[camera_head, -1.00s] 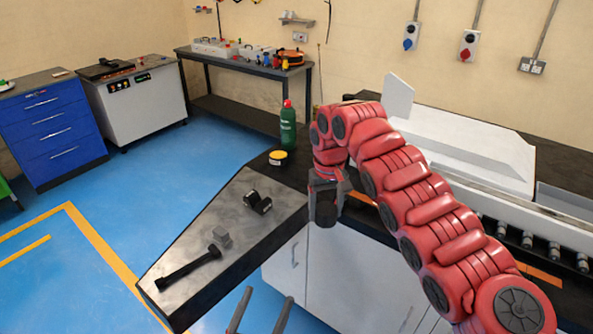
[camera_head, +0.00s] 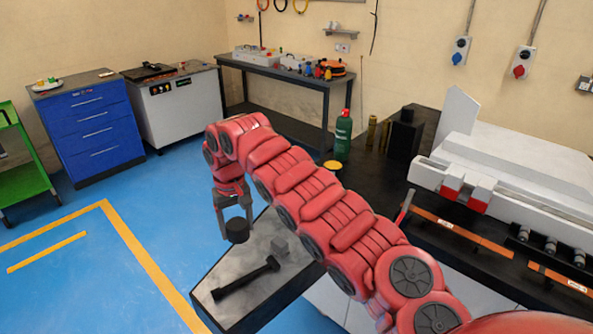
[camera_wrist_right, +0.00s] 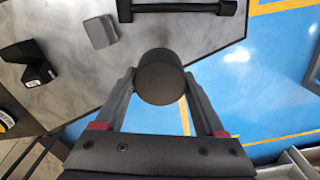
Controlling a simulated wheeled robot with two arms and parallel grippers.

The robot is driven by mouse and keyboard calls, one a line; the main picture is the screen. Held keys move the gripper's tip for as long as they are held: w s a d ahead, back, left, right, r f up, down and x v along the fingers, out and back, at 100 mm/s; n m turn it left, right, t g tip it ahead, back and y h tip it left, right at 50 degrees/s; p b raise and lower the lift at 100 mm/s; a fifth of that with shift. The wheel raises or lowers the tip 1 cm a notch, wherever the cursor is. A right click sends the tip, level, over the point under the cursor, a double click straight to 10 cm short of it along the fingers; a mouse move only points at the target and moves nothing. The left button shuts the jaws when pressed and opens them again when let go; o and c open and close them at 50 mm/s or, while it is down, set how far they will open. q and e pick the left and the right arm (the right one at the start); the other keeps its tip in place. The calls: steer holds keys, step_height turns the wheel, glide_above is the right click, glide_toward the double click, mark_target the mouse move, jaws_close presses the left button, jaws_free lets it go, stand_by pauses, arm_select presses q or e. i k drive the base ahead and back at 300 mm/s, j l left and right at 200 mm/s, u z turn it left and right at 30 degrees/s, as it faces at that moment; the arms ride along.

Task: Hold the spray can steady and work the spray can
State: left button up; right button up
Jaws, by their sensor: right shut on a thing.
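A green can with a red cap (camera_head: 343,137) stands upright on the dark bench top in the head view. It looks like the spray can. My right gripper (camera_head: 236,225) is well to the left of it, over the left edge of the bench, and not touching it. The right gripper is shut on a dark round cylinder (camera_head: 237,231). In the right wrist view the cylinder's round face (camera_wrist_right: 161,80) sits between the fingertips. I cannot tell what the cylinder is. My left gripper is not in view.
A grey metal plate (camera_head: 290,285) bears a black bar-shaped tool (camera_head: 245,280) and a small grey block (camera_head: 280,246). A yellow-topped tin (camera_head: 333,166) stands near the green can. A white machine (camera_head: 510,165) fills the right of the bench. Blue floor is clear on the left.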

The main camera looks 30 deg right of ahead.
mark_target(343, 125)
steer(key=i+j, duration=0.15)
steer(key=i, duration=0.6)
steer(key=i+z, duration=0.2)
steer(key=z, duration=0.15)
steer(key=i+z, duration=0.2)
steer(key=z, duration=0.15)
steer(key=i+j+z, duration=0.15)
steer(key=z, duration=0.25)
